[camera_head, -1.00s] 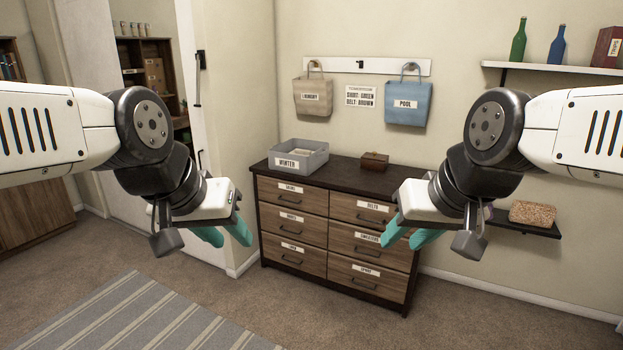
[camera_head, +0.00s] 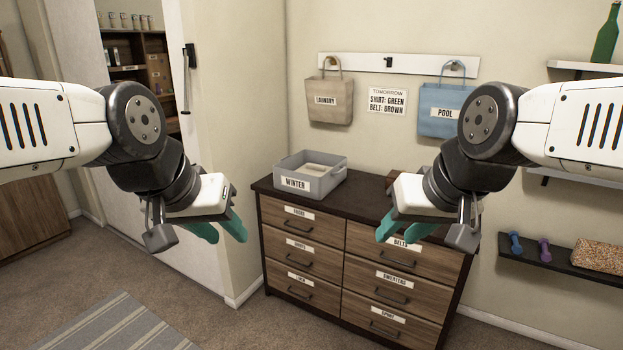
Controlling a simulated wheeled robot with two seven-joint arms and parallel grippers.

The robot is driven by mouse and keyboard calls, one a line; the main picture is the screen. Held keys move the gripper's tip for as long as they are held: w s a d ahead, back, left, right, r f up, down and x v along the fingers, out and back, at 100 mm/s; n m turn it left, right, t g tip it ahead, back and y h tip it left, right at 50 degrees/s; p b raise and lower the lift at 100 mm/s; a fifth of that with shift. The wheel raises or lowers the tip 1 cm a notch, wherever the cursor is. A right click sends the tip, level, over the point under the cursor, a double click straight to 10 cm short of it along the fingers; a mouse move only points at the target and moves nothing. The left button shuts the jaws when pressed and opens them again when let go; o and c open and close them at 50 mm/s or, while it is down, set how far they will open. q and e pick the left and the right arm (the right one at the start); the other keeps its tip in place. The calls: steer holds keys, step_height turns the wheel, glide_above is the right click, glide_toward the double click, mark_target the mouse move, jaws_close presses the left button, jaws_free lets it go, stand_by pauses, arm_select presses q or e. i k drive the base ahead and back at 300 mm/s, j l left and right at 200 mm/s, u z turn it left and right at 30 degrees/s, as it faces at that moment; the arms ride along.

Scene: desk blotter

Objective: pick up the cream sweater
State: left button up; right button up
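I see no thing that I can clearly tell is the cream sweater. A pale flat item (camera_head: 317,169) shows inside the grey bin labelled WINTER (camera_head: 317,188) on the dresser top; I cannot tell what it is. The dresser drawer labelled SWEATERS (camera_head: 388,290) is shut, so its inside is hidden. My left gripper (camera_head: 223,231) hangs in the air left of the dresser, teal fingers apart and empty. My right gripper (camera_head: 398,231) is also open and empty, and in the picture it covers part of the dresser's right side.
The dresser (camera_head: 262,186) stands against the wall, its other labelled drawers shut. A LAUNDRY bag (camera_head: 330,110) and a blue POOL bag (camera_head: 447,102) hang above it. Dumbbells (camera_head: 516,243) lie on a low shelf at the right. Carpet is clear before the dresser.

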mark_target(310, 169)
steer(key=i+j+z, duration=0.25)
steer(key=i+j, duration=0.65)
steer(key=i, duration=0.4)
steer(key=i+j+z, duration=0.2)
steer(key=i+j, duration=1)
steer(key=i, duration=0.05)
